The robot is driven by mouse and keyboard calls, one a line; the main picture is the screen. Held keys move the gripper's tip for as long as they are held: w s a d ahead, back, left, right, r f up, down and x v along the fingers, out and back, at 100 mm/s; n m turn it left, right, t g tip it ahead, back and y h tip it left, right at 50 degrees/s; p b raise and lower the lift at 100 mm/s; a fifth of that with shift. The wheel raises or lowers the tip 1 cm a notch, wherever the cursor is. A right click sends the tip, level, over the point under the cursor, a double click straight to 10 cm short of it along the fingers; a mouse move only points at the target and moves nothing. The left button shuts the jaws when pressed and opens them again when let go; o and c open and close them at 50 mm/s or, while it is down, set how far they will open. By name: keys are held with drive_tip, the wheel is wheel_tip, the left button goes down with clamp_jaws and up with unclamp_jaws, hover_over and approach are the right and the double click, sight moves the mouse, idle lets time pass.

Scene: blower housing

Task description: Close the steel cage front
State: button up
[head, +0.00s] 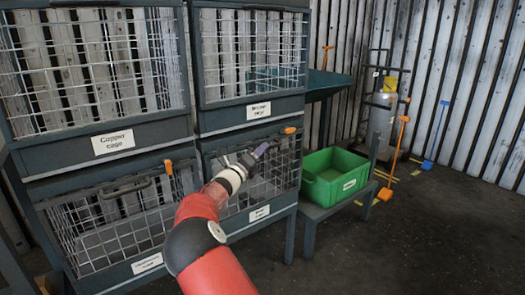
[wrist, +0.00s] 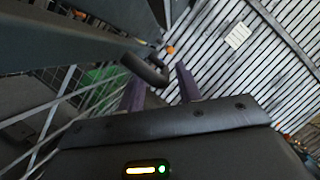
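The steel cage is not surely readable by label. The lower right cage (head: 259,213) has a mesh front, a small white label and an orange piece (head: 290,130) at its top right. My gripper (head: 264,150) is at the upper part of this cage. A dark curved handle (wrist: 146,69) lies just ahead of the fingertips, near the left finger; contact cannot be told. My arm hides part of the lower right front.
The copper cage (head: 113,142) is upper left, another cage (head: 258,111) upper right. The lower left cage (head: 148,263) has a black handle (head: 127,187). A green bin (head: 335,175) stands on a low bench at right. Open floor lies in front right.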

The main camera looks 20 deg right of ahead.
drive_tip(key=v, duration=0.6)
drive_tip(key=shift+d, duration=0.15)
drive_tip(key=s+d+m+g+y, duration=0.1)
drive_tip(key=s+d+m+g, duration=0.5)
drive_tip(key=s+d+m, duration=0.35)
drive_tip(key=s+d+f+m+g+y, duration=0.25)
drive_tip(key=s+m+g+y, duration=0.2)
drive_tip(key=s+m, duration=0.55)
drive_tip(key=s+a+m+t+y, duration=0.1)
drive_tip(key=s+a+m+y, duration=0.4)
drive_tip(key=s, duration=0.9)
drive_tip(key=s+a+m+t+y, duration=0.2)
drive_tip(key=s+a+m+y, duration=0.4)
drive_tip(key=s+a+m, duration=0.5)
drive_tip(key=s, duration=0.3)
drive_tip(key=shift+s+a+f, duration=0.15)
drive_tip(key=shift+s+f, duration=0.1)
drive_tip(key=shift+s, duration=0.05)
drive_tip(key=shift+m, duration=0.25)
